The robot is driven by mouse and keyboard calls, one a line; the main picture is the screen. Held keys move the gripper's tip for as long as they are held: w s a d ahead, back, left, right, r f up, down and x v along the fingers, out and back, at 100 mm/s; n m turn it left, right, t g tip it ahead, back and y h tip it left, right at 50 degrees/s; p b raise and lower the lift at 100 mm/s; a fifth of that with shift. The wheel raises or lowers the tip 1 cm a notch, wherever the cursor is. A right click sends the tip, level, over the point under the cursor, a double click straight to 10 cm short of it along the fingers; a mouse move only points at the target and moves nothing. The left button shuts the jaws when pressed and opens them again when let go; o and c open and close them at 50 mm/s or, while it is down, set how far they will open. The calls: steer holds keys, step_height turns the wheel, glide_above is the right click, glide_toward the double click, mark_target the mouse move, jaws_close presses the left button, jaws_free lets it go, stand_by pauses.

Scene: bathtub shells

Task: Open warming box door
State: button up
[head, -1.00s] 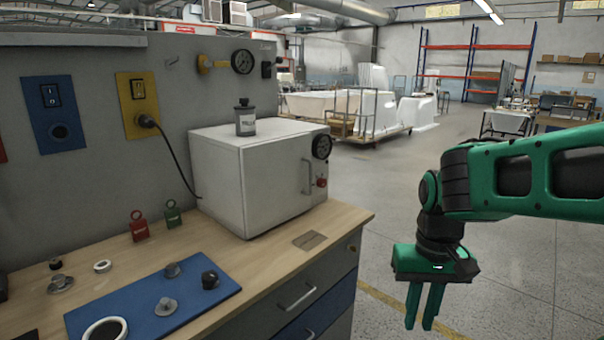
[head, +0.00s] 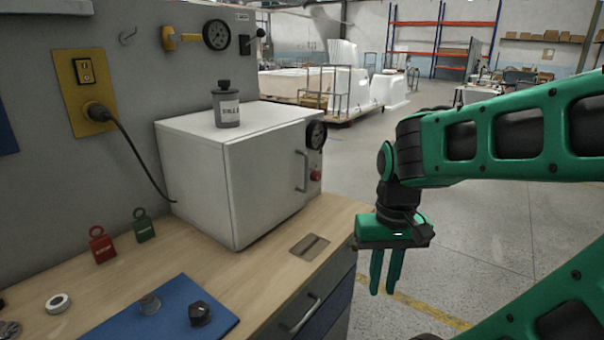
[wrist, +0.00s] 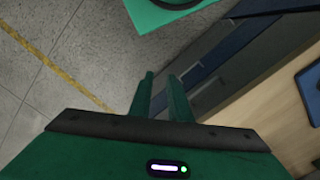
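The white warming box (head: 210,175) stands on the wooden bench. Its door (head: 270,180) faces right and looks shut, with a vertical handle (head: 302,171) near the door's right side. A gauge and a red knob (head: 315,175) sit to the right of the handle. My gripper (head: 383,288) hangs fingers down in the air, to the right of the bench and apart from the box. Its two green fingers are slightly apart with nothing between them. In the wrist view the gripper (wrist: 163,85) also shows a gap between the fingers.
A labelled canister (head: 226,108) stands on top of the box. A black cable runs from the yellow socket plate (head: 85,90) behind it. Floor right of the bench is clear.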

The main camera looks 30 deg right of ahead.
step_height(320, 180, up, 3)
steer(key=w, duration=0.2)
steer(key=n+t+h, duration=0.1)
steer(key=n+t, duration=0.3)
glide_toward(307, 166)
steer(key=f, duration=0.2)
steer(key=x, duration=1)
steer(key=shift+w, duration=0.35)
steer(key=shift+c, duration=0.3)
jaws_close()
